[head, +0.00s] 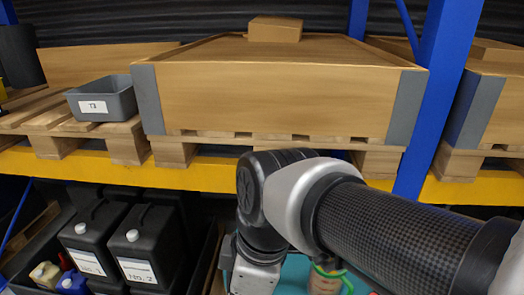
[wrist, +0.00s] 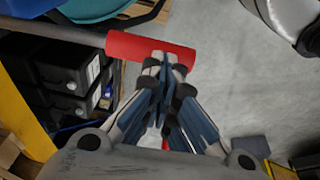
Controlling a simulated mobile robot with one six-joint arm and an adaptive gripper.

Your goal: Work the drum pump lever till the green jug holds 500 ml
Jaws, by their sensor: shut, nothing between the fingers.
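A red cylindrical grip (wrist: 128,46), which looks like the pump lever's handle, lies across the upper middle of the wrist view. My gripper (wrist: 166,66) is shut and empty. Its fingertips overlap the right half of the red grip in the picture; I cannot tell whether they touch it. In the head view a green-edged container (head: 327,280), possibly the green jug, shows partly below my arm, over a teal surface (head: 295,272). Its level cannot be read. My fingers, the drum and the pump body are hidden or cut off in the head view.
Black canisters (head: 133,248) stand on the lower shelf at left. A yellow shelf beam (head: 205,175) and a blue post (head: 440,90) are close to my arm. A grey bin (head: 104,98) and a large wooden crate (head: 285,92) sit above.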

